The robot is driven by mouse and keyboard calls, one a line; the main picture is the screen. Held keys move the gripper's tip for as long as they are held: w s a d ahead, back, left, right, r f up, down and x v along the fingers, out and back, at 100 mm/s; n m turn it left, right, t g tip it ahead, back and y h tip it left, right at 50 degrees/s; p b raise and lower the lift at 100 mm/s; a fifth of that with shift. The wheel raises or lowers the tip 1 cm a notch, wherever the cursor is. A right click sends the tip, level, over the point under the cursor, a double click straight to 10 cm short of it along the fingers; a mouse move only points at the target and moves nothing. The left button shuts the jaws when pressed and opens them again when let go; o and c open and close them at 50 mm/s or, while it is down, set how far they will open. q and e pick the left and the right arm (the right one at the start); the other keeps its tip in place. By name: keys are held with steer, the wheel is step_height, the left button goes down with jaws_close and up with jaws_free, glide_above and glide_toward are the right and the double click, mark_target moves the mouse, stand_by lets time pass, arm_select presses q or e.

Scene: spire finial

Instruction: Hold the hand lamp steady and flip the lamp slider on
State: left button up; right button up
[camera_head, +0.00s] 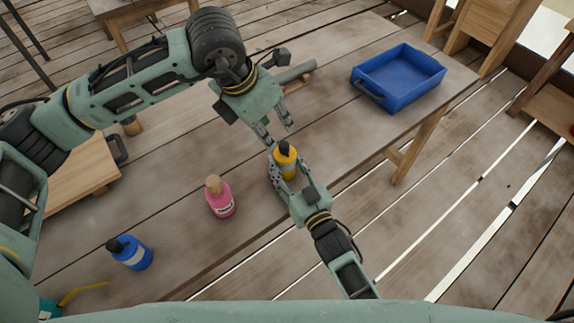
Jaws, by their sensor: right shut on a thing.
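The yellow object with a black top (286,161), which looks like the hand lamp, stands roughly upright near the table's front edge. My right gripper (287,172) reaches in from the lower right and is shut on it, with fingers on either side of its body. My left gripper (278,134) is just above and behind the lamp, pointing down at it. Its two fingers are apart with nothing between them, and they appear clear of the lamp's top. The lamp slider is too small to make out.
On the wooden table (340,120) a pink bottle (220,197) and a blue bottle (130,252) stand to the left. A blue tray (398,78) is at the right end. A grey cylinder (296,73) lies behind my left gripper. Clear tabletop lies between lamp and tray.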

steer(key=c, duration=0.4)
arm_select(q)
steer(key=shift+a+f, duration=0.1)
steer(key=shift+a, duration=0.05)
steer(key=shift+c, duration=1.4)
arm_select(e)
steer(key=shift+c, duration=0.2)
arm_select(q)
steer(key=a+f+n+g+h, duration=0.1)
steer(key=w+a+f+n+g, duration=0.1)
steer(key=a, duration=0.1)
steer(key=a+f+n+g+h, duration=0.1)
steer(key=a+g, duration=0.1)
steer(key=shift+w+a+f+h, duration=0.2)
steer(key=shift+w+a+h, duration=0.1)
steer(key=shift+w, duration=0.1)
jaws_close()
steer(key=w+a+f+n+g+h, duration=0.1)
steer(key=a+n+h, duration=0.3)
steer(key=a+h, duration=0.2)
steer(key=a, duration=0.2)
steer(key=shift+w+a+f+n, duration=0.3)
steer(key=shift+a+f, duration=0.05)
steer(key=shift+a, duration=0.05)
